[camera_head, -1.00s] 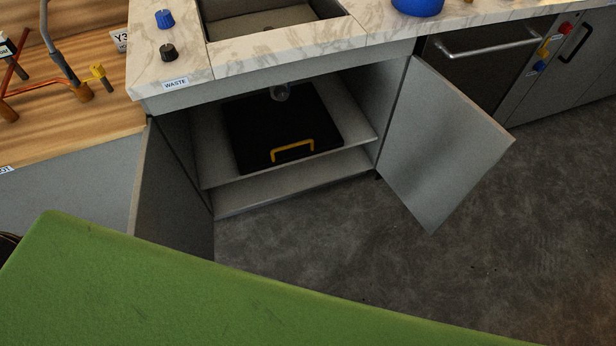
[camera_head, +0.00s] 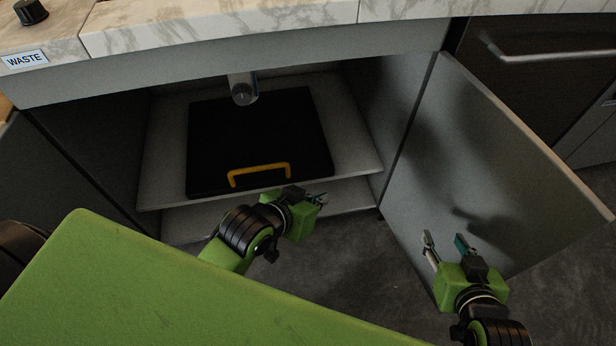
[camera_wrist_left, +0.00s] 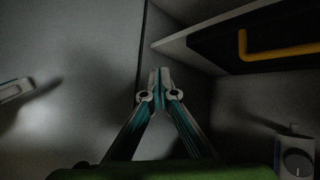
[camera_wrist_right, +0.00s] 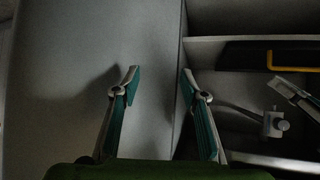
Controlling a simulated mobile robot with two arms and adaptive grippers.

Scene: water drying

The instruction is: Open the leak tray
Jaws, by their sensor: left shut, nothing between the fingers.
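The leak tray (camera_head: 262,130) is a flat black tray on a light shelf inside the open cabinet. Its yellow handle (camera_head: 259,168) stands at the front edge. The handle also shows at the upper right of the left wrist view (camera_wrist_left: 275,54). My left gripper (camera_head: 322,197) is shut and empty, in front of the shelf, to the right of and lower than the handle, apart from it. My right gripper (camera_head: 444,238) is open and empty before the right cabinet door. Its open fingers show in the right wrist view (camera_wrist_right: 160,75), with part of the tray at the right edge.
The right cabinet door (camera_head: 490,170) stands open beside my right gripper. The shelf (camera_head: 355,150) extends around the tray. A pipe (camera_head: 243,90) hangs above the tray's back. A lower board (camera_head: 350,195) lies beneath. A valve-like fitting (camera_wrist_right: 272,122) shows low in the cabinet.

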